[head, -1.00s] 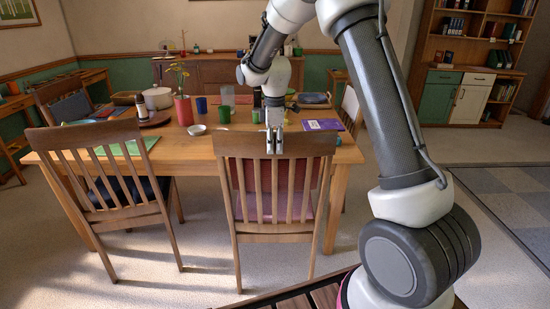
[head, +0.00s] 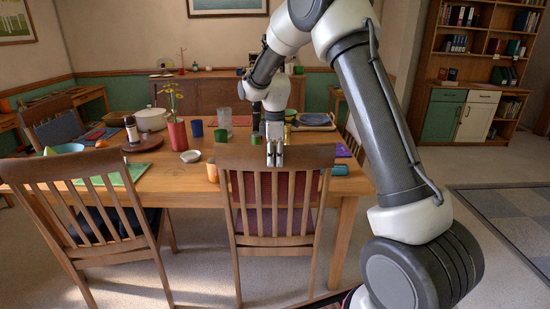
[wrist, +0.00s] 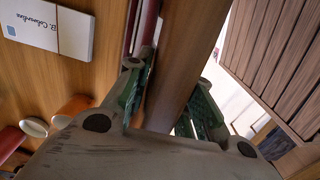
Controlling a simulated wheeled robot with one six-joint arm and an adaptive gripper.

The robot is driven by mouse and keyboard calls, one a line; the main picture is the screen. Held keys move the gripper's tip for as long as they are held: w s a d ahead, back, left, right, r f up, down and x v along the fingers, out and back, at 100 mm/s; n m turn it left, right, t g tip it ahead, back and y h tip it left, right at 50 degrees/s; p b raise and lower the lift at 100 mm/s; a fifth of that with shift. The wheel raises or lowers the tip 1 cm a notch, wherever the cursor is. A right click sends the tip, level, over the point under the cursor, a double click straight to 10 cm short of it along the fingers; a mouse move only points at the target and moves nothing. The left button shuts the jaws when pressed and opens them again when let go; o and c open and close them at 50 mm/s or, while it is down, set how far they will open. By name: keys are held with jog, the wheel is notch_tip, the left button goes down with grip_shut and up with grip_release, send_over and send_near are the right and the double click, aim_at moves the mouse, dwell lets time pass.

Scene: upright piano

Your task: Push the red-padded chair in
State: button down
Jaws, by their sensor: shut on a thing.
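The red-padded chair (head: 276,241) stands at the near side of the wooden table (head: 185,170), its slatted back towards me and its red pad showing between the slats. My gripper (head: 274,160) is shut on the top rail of this chair's back, near its middle. In the wrist view, the fingers (wrist: 172,98) sit on either side of the wooden rail (wrist: 185,60). The chair's seat is partly under the table's near edge. Its front legs are hidden.
A second slatted chair (head: 95,212) with a dark pad stands to the left. The table holds a red vase (head: 178,135), a white pot (head: 151,119), cups and a green mat (head: 115,173). A bookcase (head: 480,75) stands at the back right. Floor at the right is open.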

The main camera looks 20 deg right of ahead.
jog(key=shift+w+r, duration=0.15)
jog(key=shift+w, duration=0.15)
jog(key=c, duration=1.2)
grip_release()
jog(key=shift+w+d, duration=0.1)
jog(key=shift+c, duration=0.2)
notch_tip(320, 180, up, 12)
jog(key=shift+f, duration=0.1)
